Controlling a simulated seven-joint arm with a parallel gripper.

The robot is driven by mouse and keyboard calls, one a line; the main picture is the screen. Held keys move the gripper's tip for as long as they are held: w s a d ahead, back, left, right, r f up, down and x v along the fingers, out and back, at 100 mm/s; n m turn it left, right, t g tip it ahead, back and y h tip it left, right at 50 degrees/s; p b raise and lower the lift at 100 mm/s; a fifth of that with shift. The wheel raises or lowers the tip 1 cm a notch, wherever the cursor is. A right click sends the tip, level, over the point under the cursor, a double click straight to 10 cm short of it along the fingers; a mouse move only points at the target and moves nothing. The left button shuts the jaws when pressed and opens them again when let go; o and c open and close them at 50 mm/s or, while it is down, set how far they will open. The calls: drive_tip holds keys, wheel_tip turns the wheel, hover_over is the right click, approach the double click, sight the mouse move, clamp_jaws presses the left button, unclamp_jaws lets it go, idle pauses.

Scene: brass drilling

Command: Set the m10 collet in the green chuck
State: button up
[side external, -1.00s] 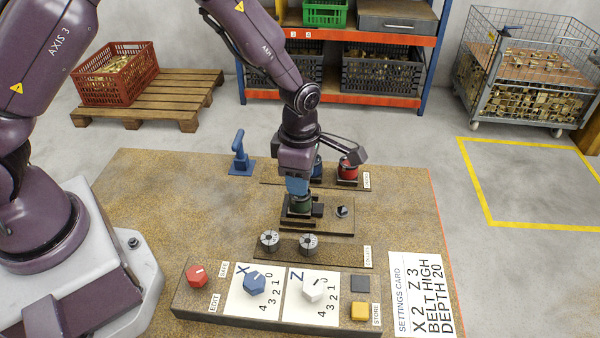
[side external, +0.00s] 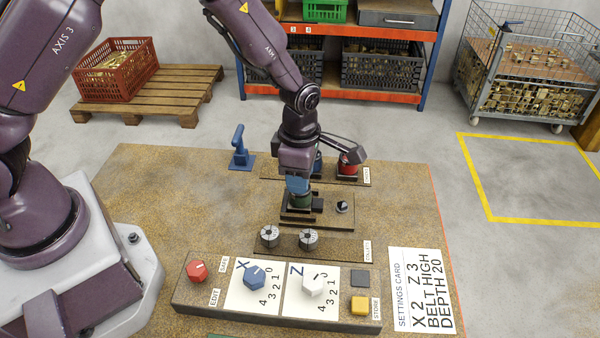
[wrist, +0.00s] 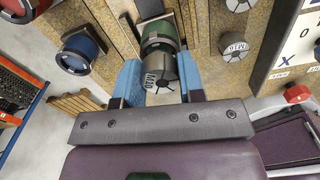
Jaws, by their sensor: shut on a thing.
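My gripper (side external: 298,186) is over the green chuck (side external: 301,200) in the side external view. In the wrist view its blue fingers (wrist: 159,80) are shut on a grey collet (wrist: 161,72), whose label appears to read M10 upside down. The green chuck (wrist: 160,32) is directly beyond the collet in the wrist view, lined up with it. The collet's lower end is at the chuck's mouth; how deep it sits I cannot tell. In the side external view the fingers hide the collet.
Two other collets, left (side external: 269,237) and right (side external: 308,239), stand on the collet rack. A blue chuck (wrist: 82,52) and a red chuck (side external: 347,167) stand behind. A dark knob (side external: 342,207) is right of the green chuck. The control panel (side external: 335,322) lies in front.

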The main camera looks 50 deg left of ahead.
drive_tip(key=shift+f, duration=0.6)
idle(0.4)
drive_tip(key=o, duration=1.5)
drive_tip(key=shift+r, duration=0.1)
drive_tip(key=shift+r, duration=3.4)
